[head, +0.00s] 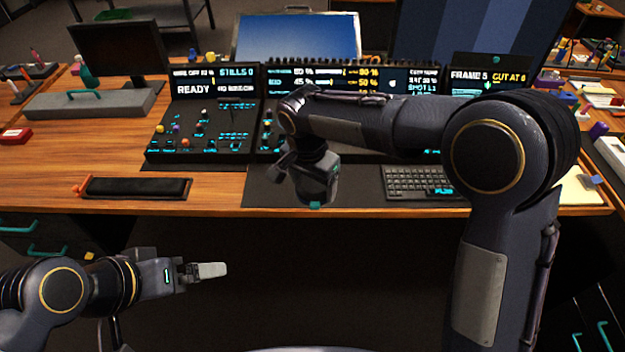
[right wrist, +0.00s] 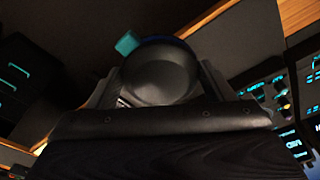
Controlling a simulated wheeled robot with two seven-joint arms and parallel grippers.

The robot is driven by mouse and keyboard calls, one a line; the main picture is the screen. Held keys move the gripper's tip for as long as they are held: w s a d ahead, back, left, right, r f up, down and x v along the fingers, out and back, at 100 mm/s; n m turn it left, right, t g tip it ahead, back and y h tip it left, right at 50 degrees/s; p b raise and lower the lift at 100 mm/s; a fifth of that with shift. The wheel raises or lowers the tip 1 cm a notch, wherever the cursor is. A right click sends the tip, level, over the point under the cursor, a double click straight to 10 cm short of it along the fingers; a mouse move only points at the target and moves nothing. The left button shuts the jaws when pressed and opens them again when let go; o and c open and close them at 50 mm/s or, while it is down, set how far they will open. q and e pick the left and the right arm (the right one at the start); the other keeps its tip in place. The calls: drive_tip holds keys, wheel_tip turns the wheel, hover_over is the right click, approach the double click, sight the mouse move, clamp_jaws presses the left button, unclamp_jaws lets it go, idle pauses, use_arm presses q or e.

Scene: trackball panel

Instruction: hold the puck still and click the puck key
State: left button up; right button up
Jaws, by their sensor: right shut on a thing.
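The puck (right wrist: 160,75) is a dark round thing between the fingers of my right gripper (right wrist: 160,88) in the right wrist view. A small teal key (right wrist: 127,43) sticks out at its rim. In the head view my right gripper (head: 316,172) points down over the front of the dark desk mat, shut on the puck. The teal key (head: 314,205) shows at the near side, low down. Whether the puck touches the mat is not clear. My left gripper (head: 208,270) is at lower left, in front of the desk and apart from the puck; its finger gap is hidden.
A sloped control panel (head: 205,130) with lit READY text stands behind, left of my right arm. A black keyboard (head: 420,180) lies right of the gripper. A black padded rest (head: 137,188) lies on the desk's left front.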

use_arm(q)
drive_tip(key=shift+f+b, duration=0.5)
use_arm(e)
drive_tip(key=shift+w+f, duration=2.05)
drive_tip(key=shift+w, duration=0.3)
drive_tip(key=shift+w+f, duration=2.1)
drive_tip(key=shift+w, duration=0.3)
drive_tip(key=shift+w+f, duration=2.05)
drive_tip(key=shift+w, duration=0.3)
use_arm(q)
drive_tip(key=shift+f, duration=0.25)
use_arm(e)
drive_tip(key=shift+f, duration=0.3)
use_arm(q)
clamp_jaws()
